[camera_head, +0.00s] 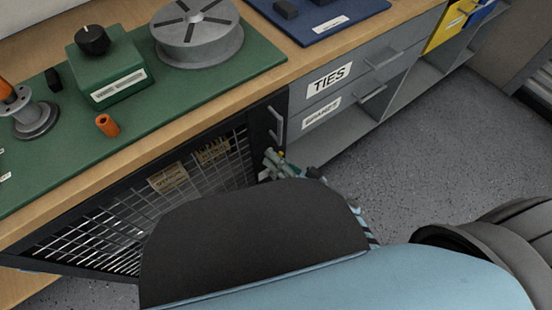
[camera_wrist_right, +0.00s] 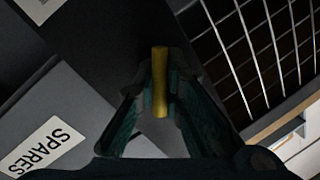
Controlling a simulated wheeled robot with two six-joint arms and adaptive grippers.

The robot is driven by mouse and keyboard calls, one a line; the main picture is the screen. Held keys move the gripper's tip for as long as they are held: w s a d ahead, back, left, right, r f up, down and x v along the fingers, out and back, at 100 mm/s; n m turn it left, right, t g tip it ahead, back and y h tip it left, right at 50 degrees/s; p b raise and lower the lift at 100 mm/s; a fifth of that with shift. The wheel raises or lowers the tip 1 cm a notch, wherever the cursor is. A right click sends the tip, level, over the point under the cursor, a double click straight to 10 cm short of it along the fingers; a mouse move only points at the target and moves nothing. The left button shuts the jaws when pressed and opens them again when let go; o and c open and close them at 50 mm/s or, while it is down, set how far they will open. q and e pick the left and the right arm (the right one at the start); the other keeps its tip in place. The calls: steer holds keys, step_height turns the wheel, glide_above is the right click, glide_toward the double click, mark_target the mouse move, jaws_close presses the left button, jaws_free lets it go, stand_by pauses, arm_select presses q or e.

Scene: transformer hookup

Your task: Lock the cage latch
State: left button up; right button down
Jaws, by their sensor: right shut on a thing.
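The wire-mesh cage door (camera_head: 200,180) stands under the workbench, in a dark frame with a pull handle (camera_head: 275,125) at its right end. My right gripper (camera_head: 275,163) is at the right edge of the cage, below the handle, beside the grey drawers. In the right wrist view my right gripper (camera_wrist_right: 160,92) is shut on the brass-yellow cage latch (camera_wrist_right: 160,65), a short bar lying between the fingers. In the head view my own arm hides much of the cage's lower right. My left gripper is not in view.
The workbench (camera_head: 262,97) carries a green mat (camera_head: 200,90) with a spool (camera_head: 197,35), a green knob box (camera_head: 105,72) and an orange cylinder (camera_head: 107,125).

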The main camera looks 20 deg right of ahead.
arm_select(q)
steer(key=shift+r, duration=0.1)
arm_select(e)
steer(key=shift+r+n+p, duration=0.1)
steer(key=shift+n+p, duration=0.4)
steer(key=shift+p, duration=0.2)
steer(key=shift+n+g+p, duration=0.3)
steer(key=shift+n+p, duration=0.4)
steer(key=shift+n+h+p, duration=0.4)
steer(key=shift+n+p, duration=1)
steer(key=shift+n, duration=0.3)
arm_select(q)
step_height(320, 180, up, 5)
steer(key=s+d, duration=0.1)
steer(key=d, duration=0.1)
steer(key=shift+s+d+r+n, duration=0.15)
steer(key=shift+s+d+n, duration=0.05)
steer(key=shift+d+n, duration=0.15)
arm_select(e)
steer(key=shift+n+h, duration=0.3)
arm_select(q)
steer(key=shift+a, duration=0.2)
arm_select(e)
steer(key=c, duration=1.7)
jaws_free()
steer(key=shift+o, duration=0.2)
